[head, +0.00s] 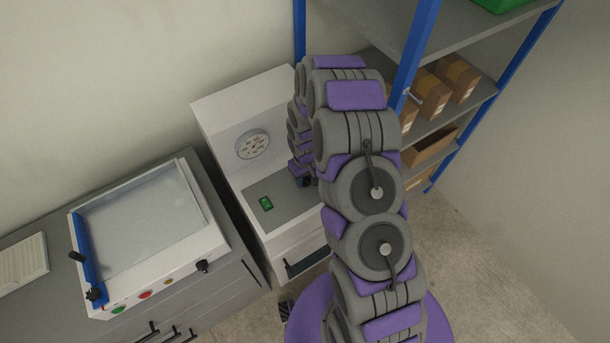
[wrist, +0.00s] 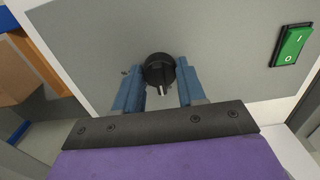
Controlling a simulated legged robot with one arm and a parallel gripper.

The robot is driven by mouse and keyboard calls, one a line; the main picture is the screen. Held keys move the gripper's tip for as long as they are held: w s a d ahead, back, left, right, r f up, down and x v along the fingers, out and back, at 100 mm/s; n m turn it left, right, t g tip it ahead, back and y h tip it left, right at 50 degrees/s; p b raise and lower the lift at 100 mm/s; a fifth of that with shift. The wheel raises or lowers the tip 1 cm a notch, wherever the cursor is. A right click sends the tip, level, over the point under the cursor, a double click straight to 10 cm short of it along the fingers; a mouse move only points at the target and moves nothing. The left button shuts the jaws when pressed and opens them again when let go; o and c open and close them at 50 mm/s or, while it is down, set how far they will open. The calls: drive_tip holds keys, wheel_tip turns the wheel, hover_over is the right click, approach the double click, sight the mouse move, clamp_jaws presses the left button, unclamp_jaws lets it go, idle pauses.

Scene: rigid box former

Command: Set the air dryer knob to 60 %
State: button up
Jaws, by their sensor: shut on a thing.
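The black knob (wrist: 159,70) sits on the grey panel (wrist: 220,50) of the white machine, with a light mark or pointer on its near side. My gripper (wrist: 160,85) has its two blue fingers on either side of the knob, shut on it. In the head view the grey panel (head: 283,195) shows on the white air dryer (head: 238,105), and my arm hides most of the knob's area. The small scale marks around the knob are too small to read.
A green rocker switch (wrist: 291,46) is on the panel to the right of the knob; it also shows in the head view (head: 266,203). A round gauge (head: 252,144) is on the upright face. A box former (head: 150,240) stands at left; a blue-framed shelf (head: 418,50) with cardboard boxes (head: 431,95) stands at right.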

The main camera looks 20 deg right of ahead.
drive_tip(key=shift+w+r+n, duration=0.1)
drive_tip(key=shift+w+n, duration=0.1)
drive_tip(key=shift+n, duration=0.1)
drive_tip(key=o, duration=1.1)
drive_tip(key=shift+s, duration=0.1)
drive_tip(key=shift+c, duration=0.2)
wheel_tip(320, 180, up, 17)
drive_tip(key=p, duration=0.2)
drive_tip(key=shift+r, duration=0.1)
